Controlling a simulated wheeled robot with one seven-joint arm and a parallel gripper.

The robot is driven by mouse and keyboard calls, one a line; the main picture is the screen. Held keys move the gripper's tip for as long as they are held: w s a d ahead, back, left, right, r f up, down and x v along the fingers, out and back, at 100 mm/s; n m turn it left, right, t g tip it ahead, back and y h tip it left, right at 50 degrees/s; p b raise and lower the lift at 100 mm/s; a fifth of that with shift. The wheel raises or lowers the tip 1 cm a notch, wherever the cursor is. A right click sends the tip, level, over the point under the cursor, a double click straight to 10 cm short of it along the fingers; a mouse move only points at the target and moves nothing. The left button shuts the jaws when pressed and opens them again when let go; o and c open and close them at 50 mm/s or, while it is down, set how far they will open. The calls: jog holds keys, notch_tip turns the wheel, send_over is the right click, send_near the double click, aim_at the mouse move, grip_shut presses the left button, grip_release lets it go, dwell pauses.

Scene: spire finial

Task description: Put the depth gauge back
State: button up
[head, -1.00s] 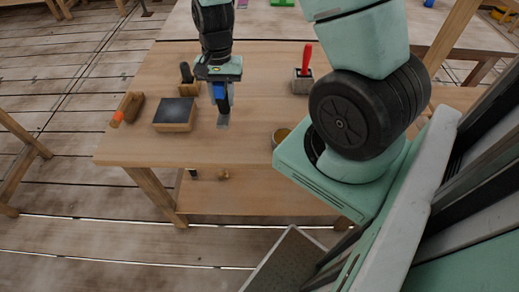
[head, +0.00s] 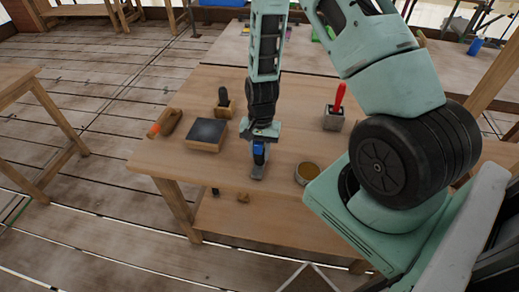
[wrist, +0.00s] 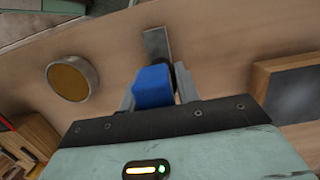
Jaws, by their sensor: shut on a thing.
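My gripper (head: 260,146) points down over the wooden table between the dark-topped block and the round tin. It is shut on a blue-bodied tool (head: 259,153) with a flat grey metal end, which may be the depth gauge. The tool's blue body (wrist: 153,87) shows between the fingers in the wrist view, and its grey metal end reaches beyond them. The flat end is low over or on the tabletop near the front edge; I cannot tell whether it touches. My gripper hides part of the tool.
The dark-topped wooden block (head: 206,134) is left of my gripper and the round tin (head: 307,173) is right. Behind are a black-handled thing in a wooden holder (head: 224,107) and a red-handled one in a grey holder (head: 335,118). An orange-tipped tool (head: 166,123) lies far left.

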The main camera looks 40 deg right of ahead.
jog(key=shift+f, duration=0.2)
jog(key=shift+f, duration=0.15)
jog(key=o, duration=1.2)
jog(key=shift+c, duration=0.2)
